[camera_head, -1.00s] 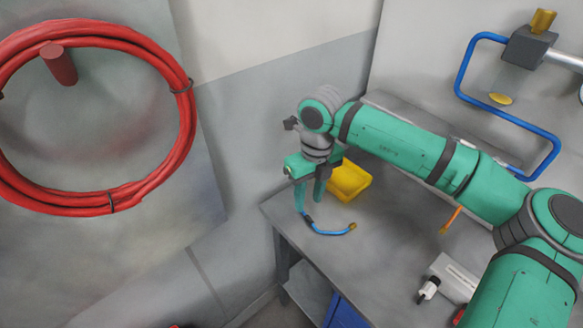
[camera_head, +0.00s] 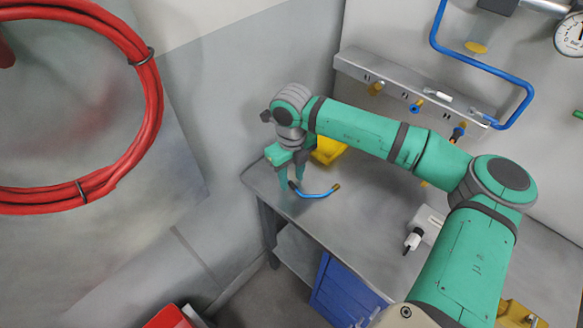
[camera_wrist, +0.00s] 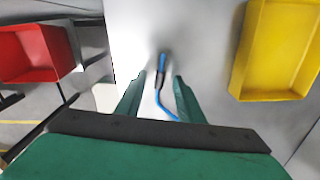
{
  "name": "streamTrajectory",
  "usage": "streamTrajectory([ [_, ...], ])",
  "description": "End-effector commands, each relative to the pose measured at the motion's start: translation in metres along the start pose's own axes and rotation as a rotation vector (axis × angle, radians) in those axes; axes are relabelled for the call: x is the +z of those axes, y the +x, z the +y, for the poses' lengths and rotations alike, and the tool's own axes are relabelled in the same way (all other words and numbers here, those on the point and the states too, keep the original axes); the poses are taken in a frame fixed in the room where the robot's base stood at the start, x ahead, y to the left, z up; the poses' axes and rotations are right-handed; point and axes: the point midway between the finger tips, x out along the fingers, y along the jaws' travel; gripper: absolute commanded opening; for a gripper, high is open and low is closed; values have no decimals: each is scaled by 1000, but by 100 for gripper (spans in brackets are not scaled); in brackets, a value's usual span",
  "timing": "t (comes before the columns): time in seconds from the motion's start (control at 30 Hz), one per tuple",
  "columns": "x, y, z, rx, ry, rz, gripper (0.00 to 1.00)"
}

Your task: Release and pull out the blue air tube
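A short blue air tube (camera_head: 318,194) with a brass-coloured end on its right and a dark fitting on its left is at the bench's far left corner, apart from the wall manifold. My gripper (camera_head: 291,186) points down at its left end. In the wrist view the tube (camera_wrist: 158,98) runs between the fingers of my gripper (camera_wrist: 160,85). The fingers stand apart with a gap on both sides of the tube. I cannot tell whether the tube rests fully on the bench. A metal manifold (camera_head: 350,66) with several brass-tipped fittings is on the back wall.
A yellow bin (camera_head: 328,151) stands just behind my gripper. A white and grey device (camera_head: 428,222) sits mid-bench. A bent blue pipe (camera_head: 470,63) is on the wall. A red bin (camera_head: 167,318) is low at the left. The front left bench top (camera_head: 340,225) is clear.

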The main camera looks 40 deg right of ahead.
Motion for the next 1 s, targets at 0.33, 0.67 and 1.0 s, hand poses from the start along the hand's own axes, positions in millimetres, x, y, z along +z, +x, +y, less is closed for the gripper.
streamTrajectory([
  [0.33, 0, 8, 0, 1, 0, 0, 34],
  [0.67, 0, 8, 0, 0, 0, 0, 0],
  [1.0, -1, 8, 5, 0, -2, 0, 0],
])
